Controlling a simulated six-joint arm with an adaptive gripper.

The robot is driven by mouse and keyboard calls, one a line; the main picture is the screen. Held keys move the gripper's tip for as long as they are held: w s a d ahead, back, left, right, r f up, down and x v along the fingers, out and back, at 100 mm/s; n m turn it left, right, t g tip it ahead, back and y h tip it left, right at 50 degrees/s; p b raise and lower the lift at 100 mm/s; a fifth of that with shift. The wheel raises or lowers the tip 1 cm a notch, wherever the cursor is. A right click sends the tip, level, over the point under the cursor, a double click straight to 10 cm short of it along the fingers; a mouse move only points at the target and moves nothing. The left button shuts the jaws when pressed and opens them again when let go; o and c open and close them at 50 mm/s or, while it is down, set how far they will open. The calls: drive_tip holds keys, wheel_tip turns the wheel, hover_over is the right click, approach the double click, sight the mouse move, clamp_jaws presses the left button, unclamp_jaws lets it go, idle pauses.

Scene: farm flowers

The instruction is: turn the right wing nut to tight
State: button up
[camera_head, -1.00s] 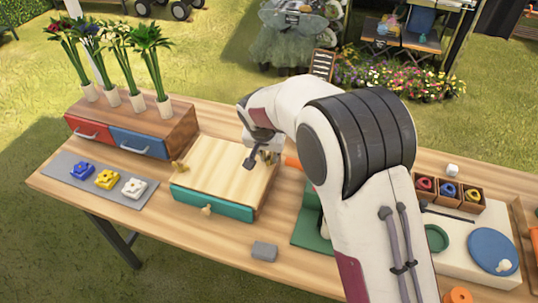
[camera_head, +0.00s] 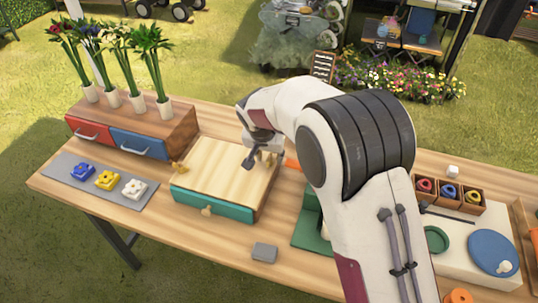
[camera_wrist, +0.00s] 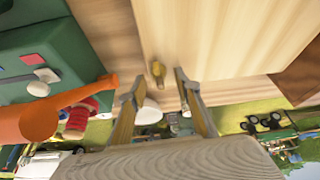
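The flower press is a pale wooden board (camera_head: 225,165) over a teal drawer front (camera_head: 213,205) with a small brass knob (camera_head: 207,210). The left wing nut (camera_head: 179,167), brass, stands at the board's left side. The right wing nut (camera_wrist: 158,70) shows in the wrist view at the board's edge; in the head view my gripper hides it. My gripper (camera_wrist: 159,84) is open, with one finger to each side of the nut in the picture. I cannot tell whether either finger touches it. It also shows at the press's right side in the head view (camera_head: 262,157).
An orange handle (camera_wrist: 65,110) lies close beside my gripper, by a green case (camera_wrist: 45,60). A grey block (camera_head: 264,252) lies in front of the press. Red and blue drawers (camera_head: 138,143) with vases stand left. A blue disc (camera_head: 493,250) lies at the right.

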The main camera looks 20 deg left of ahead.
drive_tip(key=v, duration=1.2)
drive_tip(key=shift+r, duration=0.1)
idle(0.5)
drive_tip(key=d+r, duration=0.2)
drive_tip(key=d, duration=0.2)
drive_tip(key=s+d+r, duration=0.1)
drive_tip(key=d+r, duration=0.1)
drive_tip(key=d, duration=0.2)
drive_tip(key=d+r, duration=0.2)
drive_tip(key=d, duration=0.1)
drive_tip(key=shift+s+d+r, duration=0.35)
drive_tip(key=shift+s+d, duration=0.05)
drive_tip(key=s+d+r, duration=0.2)
drive_tip(key=s+d, duration=0.1)
drive_tip(key=d, duration=0.3)
drive_tip(key=s+d+r, duration=0.3)
drive_tip(key=s+d, duration=0.1)
drive_tip(key=d, duration=0.2)
drive_tip(key=s+d+f, duration=0.1)
drive_tip(key=s+d, duration=0.6)
drive_tip(key=s, duration=0.2)
drive_tip(key=s+d+f+m+t, duration=0.1)
drive_tip(key=s+d, duration=0.6)
drive_tip(key=s, duration=0.3)
drive_tip(key=shift+f, duration=0.35)
